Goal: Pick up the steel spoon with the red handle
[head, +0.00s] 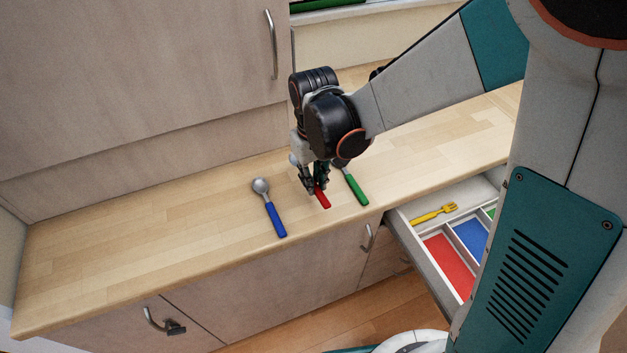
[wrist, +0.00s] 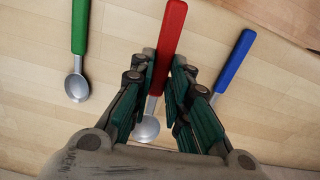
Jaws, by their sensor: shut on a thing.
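The steel spoon with the red handle (head: 322,197) lies on the wooden counter between the blue-handled and green-handled spoons. My gripper (head: 314,187) is down at the counter, over this spoon, and hides most of it in the head view. In the wrist view the red handle (wrist: 169,40) runs up from between the fingers, and the steel bowl (wrist: 146,129) shows below them. My gripper (wrist: 164,78) is shut on the spoon near the lower part of the red handle. I cannot tell whether the spoon is clear of the counter.
A blue-handled spoon (head: 274,217) lies left on the counter (head: 130,225), and a green-handled spoon (head: 355,187) lies close on the right. An open drawer (head: 404,237) below right has red, blue and green compartments and holds a yellow fork (head: 434,213). The counter's left part is clear.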

